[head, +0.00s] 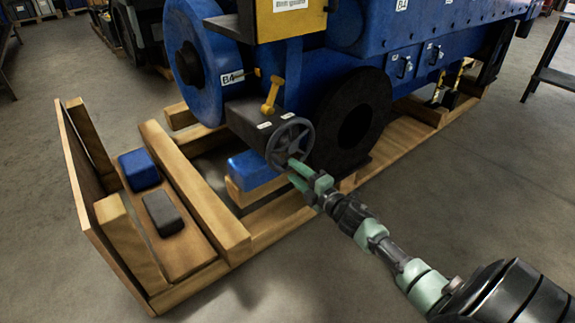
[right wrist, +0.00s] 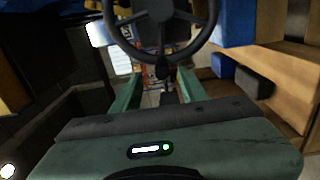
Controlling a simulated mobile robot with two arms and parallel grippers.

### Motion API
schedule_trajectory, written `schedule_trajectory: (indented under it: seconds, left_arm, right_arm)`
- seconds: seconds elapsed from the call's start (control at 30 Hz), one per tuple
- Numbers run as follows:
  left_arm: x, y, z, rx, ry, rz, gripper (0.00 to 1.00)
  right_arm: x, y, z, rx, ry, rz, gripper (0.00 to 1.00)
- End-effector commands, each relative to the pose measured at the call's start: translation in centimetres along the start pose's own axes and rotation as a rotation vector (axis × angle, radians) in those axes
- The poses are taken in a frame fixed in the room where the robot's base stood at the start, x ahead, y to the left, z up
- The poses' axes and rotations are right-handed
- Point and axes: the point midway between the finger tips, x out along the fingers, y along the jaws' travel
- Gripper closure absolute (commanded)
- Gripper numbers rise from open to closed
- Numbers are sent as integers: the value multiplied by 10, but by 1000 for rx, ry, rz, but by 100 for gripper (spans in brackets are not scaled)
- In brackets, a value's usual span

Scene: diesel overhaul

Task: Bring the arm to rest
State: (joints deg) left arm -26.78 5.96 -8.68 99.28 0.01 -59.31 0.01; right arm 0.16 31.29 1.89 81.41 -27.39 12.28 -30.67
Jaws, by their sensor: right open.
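My right gripper (head: 297,174) is at the lower edge of a grey spoked handwheel (head: 291,143) on the blue engine (head: 315,82). In the right wrist view my right gripper (right wrist: 158,98) has its two green fingers apart, with nothing held between them. The handwheel (right wrist: 163,18) fills the top of that view, just beyond the fingers; its small knob hangs at the rim's bottom. I cannot tell whether the fingers touch the rim. My left gripper is not in view.
The engine rests on a wooden skid (head: 262,228). A blue block (head: 139,169) and a dark grey block (head: 163,213) lie on its left end, beside an upright wooden panel (head: 92,206). A yellow lever (head: 271,95) stands above the handwheel. The floor (head: 330,270) at front is clear.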

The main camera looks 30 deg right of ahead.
Motion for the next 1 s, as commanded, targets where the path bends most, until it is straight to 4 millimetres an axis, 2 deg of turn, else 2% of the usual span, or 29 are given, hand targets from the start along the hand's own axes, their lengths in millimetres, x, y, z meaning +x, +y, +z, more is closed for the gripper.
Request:
schedule_trajectory:
  seconds: [0.17, 0.73, 0.77, 0.87, 0.97, 1.0]
  left_arm:
    - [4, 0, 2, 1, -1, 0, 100]
    - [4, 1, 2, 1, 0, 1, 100]
    - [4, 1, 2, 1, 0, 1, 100]
    - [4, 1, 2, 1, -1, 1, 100]
    - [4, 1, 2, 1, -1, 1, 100]
    - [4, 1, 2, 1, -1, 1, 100]
  right_arm:
    - [-13, 0, 0, 0, 0, 0, 57]
    - [-14, -4, -1, 13, -6, -7, 57]
    - [-15, -8, -2, 28, -13, -15, 57]
    - [-26, -40, -10, 137, -73, -82, 57]
    - [-50, -94, -25, 324, -186, -201, 57]
    - [-64, -118, -33, 409, -241, -260, 57]
